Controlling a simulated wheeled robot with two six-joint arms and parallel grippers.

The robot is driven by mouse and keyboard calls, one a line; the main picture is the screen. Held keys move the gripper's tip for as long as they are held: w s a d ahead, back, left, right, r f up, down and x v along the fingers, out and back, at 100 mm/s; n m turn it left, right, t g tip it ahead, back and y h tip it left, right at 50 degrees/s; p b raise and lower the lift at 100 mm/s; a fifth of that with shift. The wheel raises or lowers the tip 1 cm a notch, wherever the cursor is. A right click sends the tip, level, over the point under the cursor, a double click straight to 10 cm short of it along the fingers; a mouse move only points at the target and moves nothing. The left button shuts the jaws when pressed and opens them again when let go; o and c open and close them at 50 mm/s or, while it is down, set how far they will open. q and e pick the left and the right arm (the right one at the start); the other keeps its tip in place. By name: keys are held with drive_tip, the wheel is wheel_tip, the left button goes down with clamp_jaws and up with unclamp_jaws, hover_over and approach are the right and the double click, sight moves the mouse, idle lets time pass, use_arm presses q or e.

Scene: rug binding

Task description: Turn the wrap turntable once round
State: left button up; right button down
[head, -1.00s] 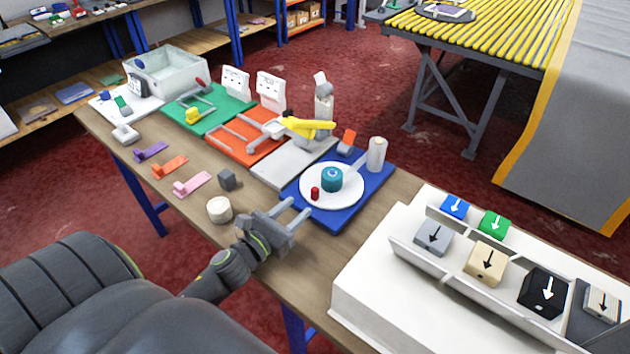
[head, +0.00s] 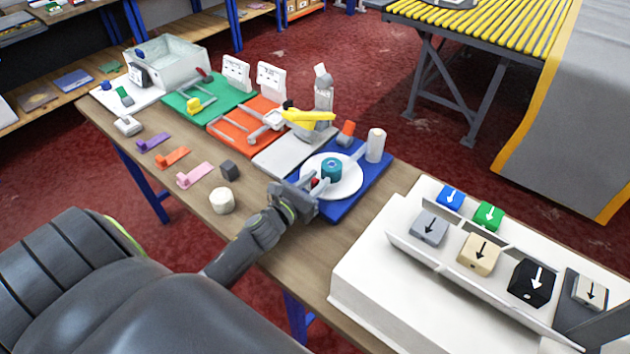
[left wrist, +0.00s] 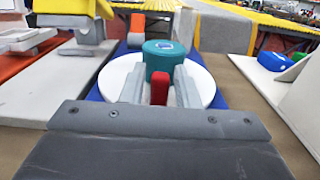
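The wrap turntable is a white round plate (head: 350,184) on a blue base (head: 376,168); the plate also shows in the left wrist view (left wrist: 117,76). A teal roll (head: 331,167) stands at its middle. A red knob (head: 314,183) rises near the plate's front edge, partly hidden by the gripper in the head view. My left gripper (head: 308,183) is at the knob. In the left wrist view its two fingers stand on either side of the red knob (left wrist: 159,88), with gaps showing between them and the knob. My right gripper is not in view.
A white roll (head: 376,145) stands at the blue base's back corner. A grey board with a yellow-handled device (head: 309,115) is just left. A white block (head: 222,200) and dark cube (head: 230,170) lie left of my arm. A white rack (head: 372,262) fills the right.

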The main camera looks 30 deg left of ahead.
use_arm(q)
clamp_jaws()
drive_tip(key=shift+w+a+r+m+h+p, duration=0.15)
drive_tip(key=shift+a+m+h+p, duration=0.25)
drive_tip(key=shift+m+h, duration=0.3)
drive_tip(key=shift+a+h, duration=0.2)
drive_tip(key=shift+h, duration=0.5)
drive_tip(key=shift+w+a+f+m+g+h+b, duration=0.1)
drive_tip(key=shift+a+m+g+h+b, duration=0.1)
drive_tip(key=shift+m+h, duration=0.2)
drive_tip(key=shift+a+f+m+g+h+b, duration=0.1)
drive_tip(key=shift+m+g+h+b, duration=0.1)
drive_tip(key=shift+m+h, duration=0.2)
drive_tip(key=shift+a+h, duration=0.1)
drive_tip(key=shift+h, duration=0.3)
drive_tip(key=shift+r, duration=0.1)
drive_tip(key=shift+o, duration=1.4)
unclamp_jaws()
